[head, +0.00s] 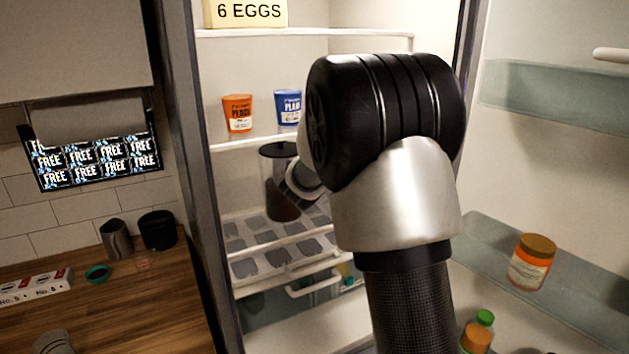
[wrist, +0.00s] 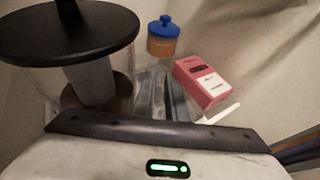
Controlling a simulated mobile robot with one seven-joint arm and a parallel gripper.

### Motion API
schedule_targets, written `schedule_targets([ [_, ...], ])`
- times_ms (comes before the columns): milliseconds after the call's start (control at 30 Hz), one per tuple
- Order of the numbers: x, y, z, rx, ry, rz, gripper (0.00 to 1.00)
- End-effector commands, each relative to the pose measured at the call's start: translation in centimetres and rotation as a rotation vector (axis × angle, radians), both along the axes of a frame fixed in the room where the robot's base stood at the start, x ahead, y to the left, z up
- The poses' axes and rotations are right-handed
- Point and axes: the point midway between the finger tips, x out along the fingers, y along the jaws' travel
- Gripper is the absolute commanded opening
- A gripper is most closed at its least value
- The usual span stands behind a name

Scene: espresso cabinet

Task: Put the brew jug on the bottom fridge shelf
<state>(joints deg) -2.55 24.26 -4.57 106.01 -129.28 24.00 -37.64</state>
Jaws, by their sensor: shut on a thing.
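The brew jug (head: 281,178) is a clear cylinder with a black lid and dark contents. It is upright inside the open fridge, below the shelf with the cups. In the wrist view its wide black lid (wrist: 66,30) fills the upper left. My gripper (head: 303,184) reaches in from the right, shut on the jug's side; my arm hides most of it, and the fingertips are not clear in either view. The lower fridge shelf (head: 262,269), with grey patches, is beneath and behind the jug. I cannot tell whether the jug's base touches it.
An orange cup (head: 238,113) and a blue cup (head: 288,107) stand on the shelf above. The wrist view shows a blue-lidded jar (wrist: 163,45) and a pink box (wrist: 202,84) beyond the jug. The open door with a jar (head: 531,262) is at right.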

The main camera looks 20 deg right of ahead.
Motion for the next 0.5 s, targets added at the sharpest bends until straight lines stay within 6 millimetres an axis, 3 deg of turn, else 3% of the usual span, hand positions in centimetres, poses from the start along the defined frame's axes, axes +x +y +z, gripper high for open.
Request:
schedule_targets([
  [500, 0.04, 0.02, -0.72, 0.001, -0.007, -0.001, 0.00],
])
